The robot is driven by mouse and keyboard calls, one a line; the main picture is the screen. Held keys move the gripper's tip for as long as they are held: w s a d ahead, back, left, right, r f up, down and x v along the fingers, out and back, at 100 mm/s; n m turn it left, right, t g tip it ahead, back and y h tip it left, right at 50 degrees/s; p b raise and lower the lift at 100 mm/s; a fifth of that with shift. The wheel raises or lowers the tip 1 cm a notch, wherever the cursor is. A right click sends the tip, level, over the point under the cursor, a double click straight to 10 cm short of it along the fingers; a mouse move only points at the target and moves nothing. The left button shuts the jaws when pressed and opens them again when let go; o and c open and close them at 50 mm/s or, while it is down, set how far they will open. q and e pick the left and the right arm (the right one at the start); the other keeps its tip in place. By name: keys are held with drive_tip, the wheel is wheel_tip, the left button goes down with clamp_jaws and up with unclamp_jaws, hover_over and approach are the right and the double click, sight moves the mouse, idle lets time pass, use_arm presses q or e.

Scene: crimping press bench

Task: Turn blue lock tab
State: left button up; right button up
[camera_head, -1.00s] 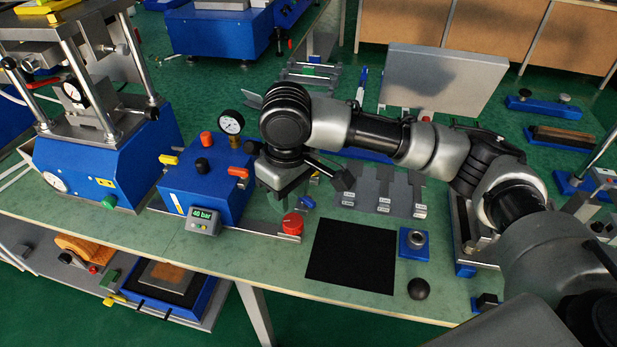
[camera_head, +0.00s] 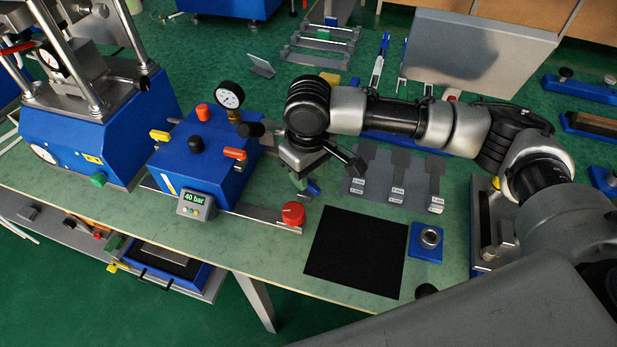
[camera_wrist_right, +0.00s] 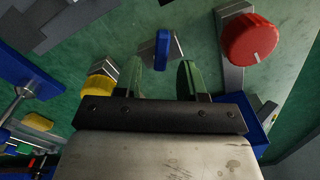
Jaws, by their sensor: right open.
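The blue lock tab (camera_head: 313,187) is a small upright blue piece on a grey metal mount, right of the blue 40 bar unit (camera_head: 205,160). In the right wrist view the tab (camera_wrist_right: 162,44) stands ahead of and between the two fingertips, with bench visible on either side of it. My right gripper (camera_head: 298,182) points down beside the tab, with its wrist partly covering it in the head view. In the right wrist view the gripper (camera_wrist_right: 159,68) is open and its greenish fingers hold nothing. My left gripper is not in view.
A red knob (camera_head: 292,213) sits close to the gripper on a metal rail. A pressure gauge (camera_head: 229,95) and an orange lever (camera_head: 234,153) stand on the blue unit. A black mat (camera_head: 355,252) and a blue block with a metal ring (camera_head: 426,242) lie to the right.

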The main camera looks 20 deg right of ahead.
drive_tip(key=shift+f, duration=0.85)
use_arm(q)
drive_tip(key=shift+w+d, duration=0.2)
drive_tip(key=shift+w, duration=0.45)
use_arm(e)
drive_tip(key=shift+f, duration=0.15)
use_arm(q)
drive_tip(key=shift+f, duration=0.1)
use_arm(e)
drive_tip(key=c, duration=0.7)
drive_tip(key=shift+r+n+p, duration=0.2)
drive_tip(key=shift+n+p, duration=0.1)
drive_tip(key=shift+p, duration=0.4)
clamp_jaws()
drive_tip(key=n+p, duration=0.7)
drive_tip(key=p, duration=0.3)
drive_tip(key=shift+r+p, duration=0.1)
drive_tip(key=shift+p, duration=0.2)
drive_tip(key=shift+n+p, duration=0.9)
drive_tip(key=shift+n, duration=0.3)
use_arm(q)
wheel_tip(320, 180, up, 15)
drive_tip(key=p, duration=0.1)
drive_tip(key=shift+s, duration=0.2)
use_arm(e)
drive_tip(key=shift+f+n, duration=0.2)
drive_tip(key=shift+n, duration=0.7)
drive_tip(key=shift+f, duration=0.1)
